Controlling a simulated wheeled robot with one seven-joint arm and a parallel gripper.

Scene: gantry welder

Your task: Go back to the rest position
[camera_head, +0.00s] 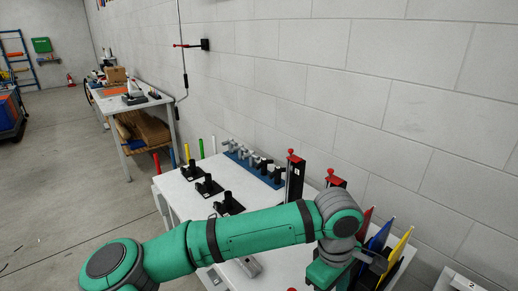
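My green arm reaches across the front of the picture from the lower left, over a white table (171,190). Its grey wrist is above the table's right part, and the end link points down toward the bottom edge. My gripper's fingers do not show, so I cannot see whether they hold anything. The arm hides much of the table's middle and front.
Several black holders (207,185) and a blue rack of grey parts (252,163) stand on the table. Red-topped black posts (295,176) and red, blue and yellow upright pieces (398,255) stand near my wrist. A block wall (410,80) lies behind. Floor (60,190) is clear at left.

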